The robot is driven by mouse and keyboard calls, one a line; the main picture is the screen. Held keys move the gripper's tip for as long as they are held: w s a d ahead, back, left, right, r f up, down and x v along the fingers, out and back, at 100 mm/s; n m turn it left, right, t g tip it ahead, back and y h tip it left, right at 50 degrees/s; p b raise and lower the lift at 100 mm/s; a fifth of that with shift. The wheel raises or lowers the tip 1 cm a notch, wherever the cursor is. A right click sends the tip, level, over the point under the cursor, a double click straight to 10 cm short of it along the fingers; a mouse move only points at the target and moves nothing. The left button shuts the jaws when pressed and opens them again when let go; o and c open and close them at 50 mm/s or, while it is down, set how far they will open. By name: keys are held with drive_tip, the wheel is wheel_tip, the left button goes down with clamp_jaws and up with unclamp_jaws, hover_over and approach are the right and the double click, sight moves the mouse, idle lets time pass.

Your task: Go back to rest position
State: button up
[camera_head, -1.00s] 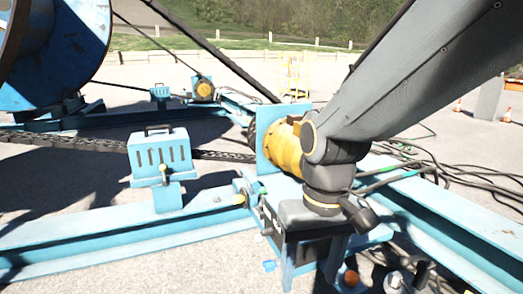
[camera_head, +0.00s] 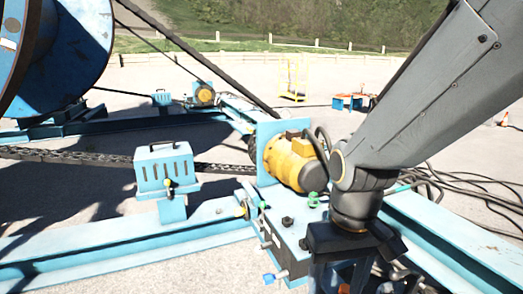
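My arm comes down from the top right of the head view and ends in a dark wrist and my gripper (camera_head: 345,250) at the lower right. The gripper's fingers are mostly hidden below the wrist and by the frame's lower edge, so I cannot tell whether it is open or shut. It is in front of and to the right of a yellow motor (camera_head: 292,162) on the blue reel frame.
A large blue cable reel (camera_head: 62,60) stands at the upper left. A light-blue vented box (camera_head: 165,168) sits on the blue beam (camera_head: 120,245), with a chain (camera_head: 75,156) behind it. Black cables (camera_head: 470,185) lie on the ground at right. Open pavement (camera_head: 430,115) extends behind.

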drive_tip(key=s+d+r+m+p, duration=0.1)
drive_tip(key=d+r+p, duration=0.4)
drive_tip(key=p, duration=0.4)
drive_tip(key=shift+d+r+m, duration=0.3)
drive_tip(key=shift+r, duration=0.3)
drive_tip(key=shift+c, duration=0.5)
